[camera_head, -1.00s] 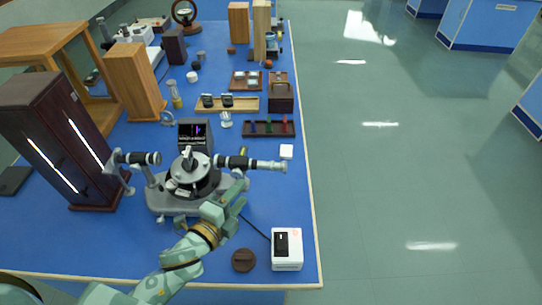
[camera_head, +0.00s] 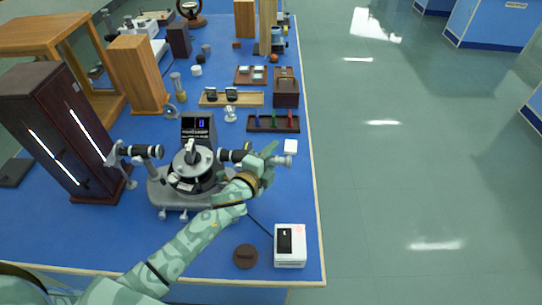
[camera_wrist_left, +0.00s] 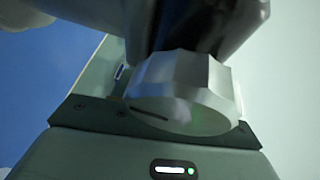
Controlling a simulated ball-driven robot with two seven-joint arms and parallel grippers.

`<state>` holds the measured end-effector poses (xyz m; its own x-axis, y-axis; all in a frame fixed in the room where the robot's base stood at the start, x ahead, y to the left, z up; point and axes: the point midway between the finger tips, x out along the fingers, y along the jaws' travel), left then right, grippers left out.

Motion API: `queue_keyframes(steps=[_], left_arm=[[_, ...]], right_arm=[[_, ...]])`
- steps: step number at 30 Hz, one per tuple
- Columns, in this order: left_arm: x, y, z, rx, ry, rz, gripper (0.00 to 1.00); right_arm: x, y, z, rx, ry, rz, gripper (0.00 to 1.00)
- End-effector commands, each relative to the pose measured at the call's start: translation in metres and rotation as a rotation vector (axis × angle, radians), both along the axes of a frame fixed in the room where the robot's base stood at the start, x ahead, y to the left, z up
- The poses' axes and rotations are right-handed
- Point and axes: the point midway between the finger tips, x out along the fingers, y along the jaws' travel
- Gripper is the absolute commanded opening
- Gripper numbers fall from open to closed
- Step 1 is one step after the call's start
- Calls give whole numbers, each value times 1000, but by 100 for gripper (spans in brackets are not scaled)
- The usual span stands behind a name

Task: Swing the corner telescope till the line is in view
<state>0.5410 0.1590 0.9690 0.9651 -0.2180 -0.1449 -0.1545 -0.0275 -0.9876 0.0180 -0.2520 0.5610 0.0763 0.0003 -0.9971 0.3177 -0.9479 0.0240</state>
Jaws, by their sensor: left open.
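The spectrometer (camera_head: 180,194) stands on the near part of the blue bench, a grey base with a dark round middle. A black tube (camera_head: 142,151) points left from it. The right-hand tube, which looks like the telescope (camera_head: 231,156), reaches right and ends in a silver end piece (camera_head: 289,161). My left gripper (camera_head: 268,156) is open at this tube, overlapping it and hiding part of it; contact is unclear. In the left wrist view, a silver faceted ring (camera_wrist_left: 185,90) and a blurred dark tube (camera_wrist_left: 205,22) are close in front of the gripper.
A dark display box (camera_head: 198,128) stands behind the spectrometer. A tall dark cabinet (camera_head: 62,125) is on the left. A white box (camera_head: 290,245) and a brown knob (camera_head: 245,256) sit near the front edge.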

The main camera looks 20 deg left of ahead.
Motion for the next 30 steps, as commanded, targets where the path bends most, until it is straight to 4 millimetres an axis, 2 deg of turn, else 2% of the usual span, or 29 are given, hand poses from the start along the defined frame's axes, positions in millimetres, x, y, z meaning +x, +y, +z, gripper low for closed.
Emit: queue_keyframes(steps=[1,6,10,14,21,22,24,30], left_arm=[[0,0,0,0,0,0,44],[0,0,0,0,0,0,0],[-1,0,0,1,1,-4,0],[-10,-1,3,3,0,-45,0],[-11,-2,0,1,0,-49,0],[-11,-2,0,1,-1,-49,31],[-11,-2,0,1,0,-49,44],[-11,-2,0,1,-1,-49,44]], right_arm=[[0,-1,0,-1,1,0,36],[0,-2,0,-3,1,0,36],[0,-2,2,-3,0,0,36],[2,-2,13,-3,-4,0,36],[2,-2,10,-3,-4,0,36],[2,-2,10,-3,-4,0,36],[2,-2,10,-3,-4,0,36],[3,-2,10,-3,-5,1,36]])
